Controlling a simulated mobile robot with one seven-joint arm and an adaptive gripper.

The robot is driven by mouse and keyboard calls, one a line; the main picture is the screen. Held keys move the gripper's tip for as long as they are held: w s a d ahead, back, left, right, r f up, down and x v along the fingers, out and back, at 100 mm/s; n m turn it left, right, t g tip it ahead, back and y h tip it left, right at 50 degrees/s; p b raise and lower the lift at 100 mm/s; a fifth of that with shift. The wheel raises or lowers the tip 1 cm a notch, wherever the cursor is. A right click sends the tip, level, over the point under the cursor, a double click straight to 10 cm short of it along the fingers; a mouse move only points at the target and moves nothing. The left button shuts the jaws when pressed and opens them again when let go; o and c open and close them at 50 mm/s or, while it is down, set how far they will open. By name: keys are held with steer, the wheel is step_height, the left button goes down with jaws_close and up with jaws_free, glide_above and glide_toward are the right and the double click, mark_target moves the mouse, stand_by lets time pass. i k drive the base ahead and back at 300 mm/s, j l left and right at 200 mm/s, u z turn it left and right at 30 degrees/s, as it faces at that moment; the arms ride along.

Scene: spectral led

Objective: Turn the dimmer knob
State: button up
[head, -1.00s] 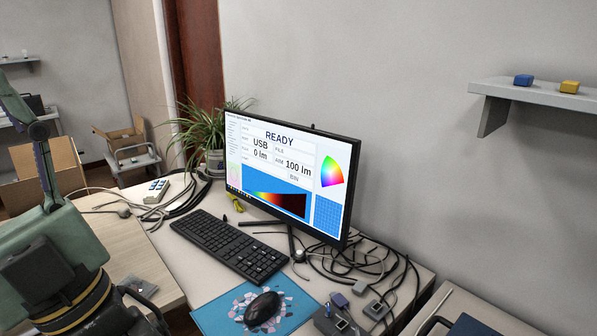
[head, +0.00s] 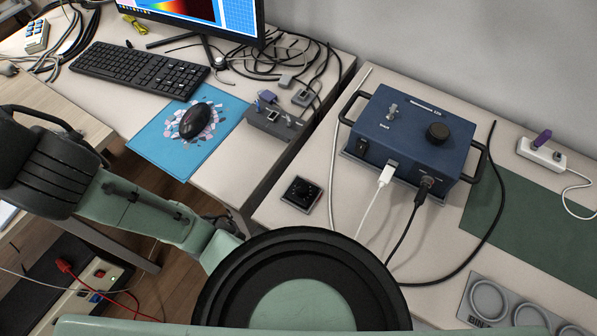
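The dimmer knob looks to be the round black knob (head: 437,133) on the top face of a blue box (head: 398,128). The box has black side handles and stands on the right-hand table. A white cable and a black cable are plugged into its front. A small toggle switch stands on its top, and a dark rocker switch is on its front left. The knob is in plain view and nothing touches it. My arm crosses the lower left and bottom of the view, apart from the box. My gripper is not in view.
A small black square device (head: 301,194) lies left of the box. A green mat (head: 540,215) and a white USB hub (head: 541,153) are to its right. A grey tray with round recesses (head: 508,306) is at the front right. Loose cables cross the tabletop. A keyboard (head: 140,68) and mouse are on the left desk.

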mark_target(302, 188)
steer(key=k+l, duration=0.2)
steer(key=l+u, duration=0.1)
steer(key=l, duration=0.25)
steer(key=k+l, duration=0.1)
steer(key=l, duration=0.3)
steer(key=k+l+u, duration=0.15)
steer(key=l, duration=0.2)
steer(key=i, duration=0.05)
